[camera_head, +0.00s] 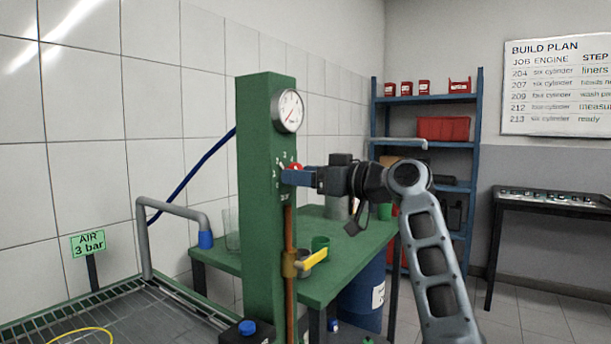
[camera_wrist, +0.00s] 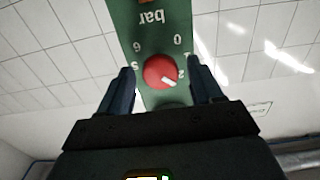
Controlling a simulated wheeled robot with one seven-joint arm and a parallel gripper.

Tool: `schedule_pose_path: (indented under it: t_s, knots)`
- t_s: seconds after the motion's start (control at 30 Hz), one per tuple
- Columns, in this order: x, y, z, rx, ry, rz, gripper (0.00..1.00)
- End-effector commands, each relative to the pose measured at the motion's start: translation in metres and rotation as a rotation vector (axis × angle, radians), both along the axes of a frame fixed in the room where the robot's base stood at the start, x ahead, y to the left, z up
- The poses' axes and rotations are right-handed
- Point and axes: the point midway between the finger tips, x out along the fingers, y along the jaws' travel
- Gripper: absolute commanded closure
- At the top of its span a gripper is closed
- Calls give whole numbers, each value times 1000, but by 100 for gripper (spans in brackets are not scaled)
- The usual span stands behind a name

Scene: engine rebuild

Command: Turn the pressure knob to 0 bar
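The red pressure knob (camera_wrist: 160,71) sits on the face of a green column (camera_wrist: 150,20), with upside-down numbers and "bar" around it in the wrist view. Its white pointer slants to the lower right, close to the 2. My gripper (camera_wrist: 160,72) is open, with one dark finger on each side of the knob and a visible gap to it. In the head view, my gripper (camera_head: 287,177) reaches the column from the right and hides most of the knob (camera_head: 297,167). A round pressure gauge (camera_head: 289,110) is above; its reading is too small to tell.
A yellow-handled valve (camera_head: 312,259) on a copper pipe is below my gripper. A green table (camera_head: 350,262) with cups stands behind the column. A blue hose (camera_head: 195,168) runs left, above a grated bench (camera_head: 130,322). A blue shelf (camera_head: 476,150) stands behind.

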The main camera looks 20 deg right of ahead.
Motion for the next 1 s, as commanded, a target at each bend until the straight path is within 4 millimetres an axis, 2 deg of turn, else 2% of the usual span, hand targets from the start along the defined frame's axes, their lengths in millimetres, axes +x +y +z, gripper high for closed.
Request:
schedule_pose_path:
  t_s: [0.07,0.5,0.77,1.0]
  knots:
    - [0,0,0,0,0,0,43]
    - [0,0,0,1,1,0,86]
    - [0,0,-2,-19,-14,0,86]
    - [0,-1,-4,-114,-84,0,86]
